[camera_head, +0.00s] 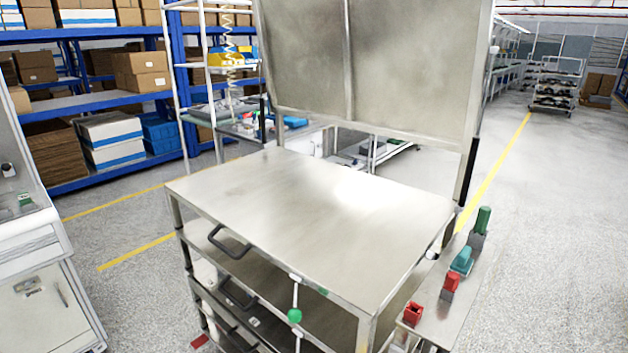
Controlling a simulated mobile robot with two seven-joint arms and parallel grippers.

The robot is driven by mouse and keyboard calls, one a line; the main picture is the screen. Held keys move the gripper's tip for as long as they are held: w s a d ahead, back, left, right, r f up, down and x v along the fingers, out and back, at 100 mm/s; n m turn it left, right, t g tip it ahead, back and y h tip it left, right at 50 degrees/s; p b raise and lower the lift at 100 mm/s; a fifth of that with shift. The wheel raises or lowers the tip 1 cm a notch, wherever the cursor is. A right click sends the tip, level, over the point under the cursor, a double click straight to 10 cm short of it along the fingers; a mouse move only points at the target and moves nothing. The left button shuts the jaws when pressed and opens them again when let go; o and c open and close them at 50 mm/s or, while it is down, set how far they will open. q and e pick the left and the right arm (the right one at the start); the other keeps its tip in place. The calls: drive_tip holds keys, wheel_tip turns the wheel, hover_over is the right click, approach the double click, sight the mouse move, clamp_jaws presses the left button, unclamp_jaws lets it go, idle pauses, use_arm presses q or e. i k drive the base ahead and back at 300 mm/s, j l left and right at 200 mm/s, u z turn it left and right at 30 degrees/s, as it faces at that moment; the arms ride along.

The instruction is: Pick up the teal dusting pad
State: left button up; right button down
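A small teal object (462,260) stands on the narrow metal side shelf at the right of the workbench. It is the only teal item I can make out near the bench, but it is too small to tell for sure that it is the dusting pad. It sits between a taller green item (483,220) behind it and a red item (450,284) in front of it. Neither of my grippers shows in the head view.
The metal workbench top (310,220) is bare, with an upright back panel (400,70) behind it. An open red box (413,314) is at the side shelf's near end. A green knob (295,315) hangs at the bench front. Open floor lies to the right.

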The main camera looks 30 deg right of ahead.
sight(462, 264)
drive_tip(key=z, duration=1.85)
